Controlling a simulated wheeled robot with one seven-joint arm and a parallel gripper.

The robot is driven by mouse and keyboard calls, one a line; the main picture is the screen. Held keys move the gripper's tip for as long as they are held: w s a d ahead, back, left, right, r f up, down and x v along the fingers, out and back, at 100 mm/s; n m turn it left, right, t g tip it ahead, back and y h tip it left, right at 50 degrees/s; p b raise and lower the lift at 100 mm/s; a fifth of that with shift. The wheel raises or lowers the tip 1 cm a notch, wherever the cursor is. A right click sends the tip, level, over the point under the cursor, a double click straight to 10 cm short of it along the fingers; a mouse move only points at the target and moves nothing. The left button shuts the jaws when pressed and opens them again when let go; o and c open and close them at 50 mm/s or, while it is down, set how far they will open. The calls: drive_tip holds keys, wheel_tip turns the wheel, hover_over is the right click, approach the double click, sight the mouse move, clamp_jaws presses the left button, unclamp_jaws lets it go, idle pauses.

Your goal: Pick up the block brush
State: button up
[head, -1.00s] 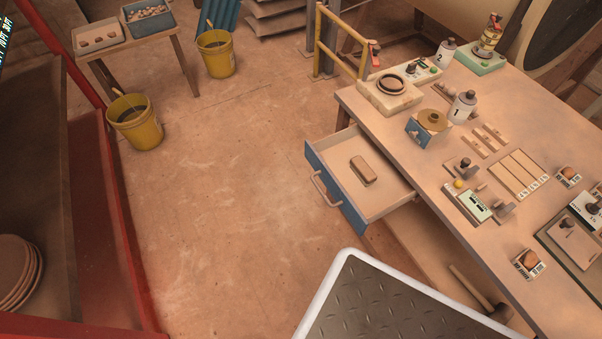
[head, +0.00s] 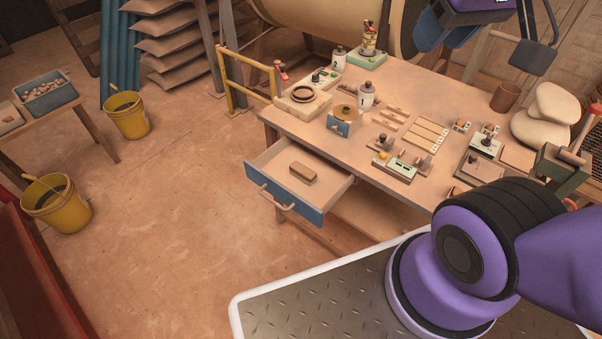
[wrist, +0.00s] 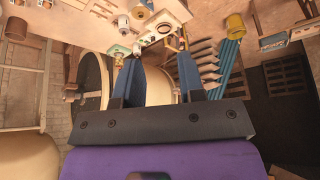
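The block brush appears as a small brown rounded block (head: 302,172) lying in the open drawer (head: 337,189) of the workbench in the head view. Its bristles cannot be made out. My gripper (wrist: 159,62) shows in the wrist view with its two blue fingers wide apart and nothing between them. In the head view part of my gripper (head: 450,32) shows at the top right, above the far side of the bench, well away from the drawer. I cannot make out the brush in the wrist view.
The workbench (head: 400,82) carries bottles, a blue-fronted box (head: 344,123), wooden strips and small devices. A yellow rail (head: 245,75) stands at its left end. Yellow buckets (head: 128,120) stand on the floor at left. The floor left of the drawer is clear.

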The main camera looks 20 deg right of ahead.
drive_tip(key=o, duration=0.5)
drive_tip(key=shift+w, duration=0.1)
drive_tip(key=shift+c, duration=0.2)
drive_tip(key=shift+o, duration=1.1)
drive_tip(key=shift+w, duration=0.35)
drive_tip(key=n+g, duration=0.5)
drive_tip(key=n, duration=0.1)
hover_over(303, 169)
wheel_tip(303, 169, down, 48)
drive_tip(key=shift+s+a+r, duration=0.1)
drive_tip(key=shift+s+r, duration=0.05)
drive_tip(key=shift+r, duration=0.05)
drive_tip(key=shift+f, duration=5.3)
